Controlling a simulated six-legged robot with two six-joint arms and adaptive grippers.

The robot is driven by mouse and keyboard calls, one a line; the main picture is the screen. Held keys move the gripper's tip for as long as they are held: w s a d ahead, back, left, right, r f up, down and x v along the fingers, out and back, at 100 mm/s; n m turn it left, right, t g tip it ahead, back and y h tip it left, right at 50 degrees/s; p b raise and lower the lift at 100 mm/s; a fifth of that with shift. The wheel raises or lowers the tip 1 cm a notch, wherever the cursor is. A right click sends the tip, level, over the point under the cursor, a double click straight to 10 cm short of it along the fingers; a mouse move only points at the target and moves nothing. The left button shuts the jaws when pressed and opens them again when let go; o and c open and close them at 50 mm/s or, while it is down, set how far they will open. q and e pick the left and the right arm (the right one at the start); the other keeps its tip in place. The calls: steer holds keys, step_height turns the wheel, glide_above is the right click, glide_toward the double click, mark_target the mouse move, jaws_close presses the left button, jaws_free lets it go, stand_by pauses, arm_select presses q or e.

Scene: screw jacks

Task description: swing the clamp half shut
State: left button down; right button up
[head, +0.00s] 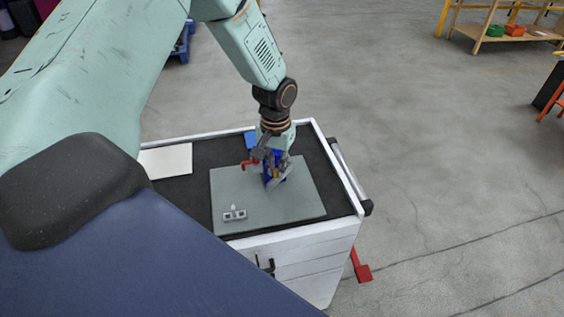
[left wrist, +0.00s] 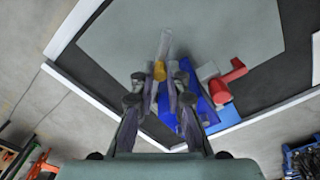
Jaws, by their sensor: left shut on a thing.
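The clamp is a small blue device (left wrist: 204,105) on the grey-green mat (head: 240,195) on the cart top. It has a red part (head: 250,164) to its left in the head view, which shows as a red handle (left wrist: 230,79) in the left wrist view. A grey bar (left wrist: 165,44) and a yellow piece (left wrist: 161,71) show between and beyond my fingers. My left gripper (head: 272,170) reaches down at the clamp and is shut on part of it; its fingers (left wrist: 168,80) hide much of the blue body. The exact gripped part is unclear. My right gripper is not in view.
The white-edged cart (head: 300,252) has a dark top. A grey metal fixture (head: 235,214) lies on the mat's front left, and a pale flat panel (head: 166,161) lies left of the mat. A shelf (head: 492,37) stands far off. Open floor is to the right.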

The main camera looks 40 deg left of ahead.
arm_select(q)
steer(key=shift+w+a+m+p, duration=0.15)
steer(key=shift+a+m, duration=0.3)
steer(key=shift+m, duration=0.35)
steer(key=shift+a+m+p, duration=0.15)
steer(key=shift+a+m, duration=0.25)
steer(key=shift+m, duration=0.4)
steer(key=c, duration=1.3)
jaws_free()
steer(key=shift+r, duration=0.1)
steer(key=shift+c, duration=0.2)
steer(key=shift+r, duration=0.1)
step_height(320, 180, up, 8)
